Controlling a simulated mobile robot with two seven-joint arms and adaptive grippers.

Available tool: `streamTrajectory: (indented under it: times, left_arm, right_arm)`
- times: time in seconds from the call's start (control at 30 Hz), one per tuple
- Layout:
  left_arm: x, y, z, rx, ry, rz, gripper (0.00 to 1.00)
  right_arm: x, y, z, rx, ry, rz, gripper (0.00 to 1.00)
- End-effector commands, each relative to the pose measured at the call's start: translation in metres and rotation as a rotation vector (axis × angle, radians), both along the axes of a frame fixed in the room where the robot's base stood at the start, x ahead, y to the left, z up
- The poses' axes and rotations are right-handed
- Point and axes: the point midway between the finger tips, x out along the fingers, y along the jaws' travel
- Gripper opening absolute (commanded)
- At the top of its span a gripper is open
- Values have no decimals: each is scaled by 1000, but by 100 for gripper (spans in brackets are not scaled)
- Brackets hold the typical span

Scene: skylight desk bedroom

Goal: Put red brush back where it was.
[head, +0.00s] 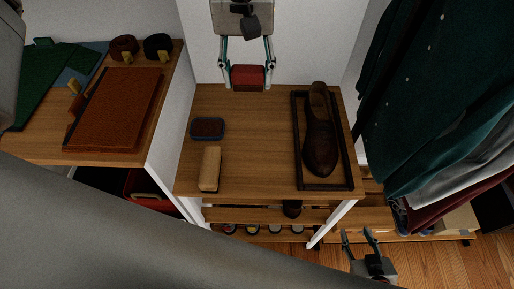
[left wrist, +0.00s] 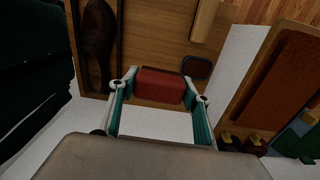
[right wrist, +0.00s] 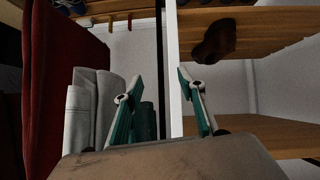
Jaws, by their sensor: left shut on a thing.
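My left gripper (head: 247,78) is shut on the red brush (head: 247,74) and holds it over the back edge of the wooden shelf top (head: 255,180). The brush also shows between the fingers in the left wrist view (left wrist: 160,86). Its contact with the shelf cannot be told. A dark oval brush or tin (head: 207,129) and a tan block-like brush (head: 210,168) lie on the left of the shelf top. My right gripper (head: 359,236) is open and empty, low in front of the shelf; its spread fingers show in the right wrist view (right wrist: 160,80).
A brown shoe (head: 319,140) sits in a dark tray (head: 343,181) at the shelf's right. Hanging clothes (head: 430,110) crowd the right side. A desk at left holds a brown leather case (head: 115,108) and rolled belts (head: 124,46). The shelf top's middle is clear.

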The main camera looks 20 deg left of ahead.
Motion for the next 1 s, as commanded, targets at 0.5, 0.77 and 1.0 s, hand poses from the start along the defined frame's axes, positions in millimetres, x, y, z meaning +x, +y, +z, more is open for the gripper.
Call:
streamTrajectory:
  times: [0.5, 0.77, 1.0]
  left_arm:
    - [-2, -14, -77, -1, 23, 37, 27]
    - [-1, -14, -138, -1, 22, 37, 27]
    - [0, -14, -163, -2, 17, 38, 27]
  right_arm:
    - [-5, 4, -20, -1, 7, 11, 40]
    - [3, -2, -22, -14, -4, 5, 40]
    - [4, -2, -20, -15, -11, 7, 40]
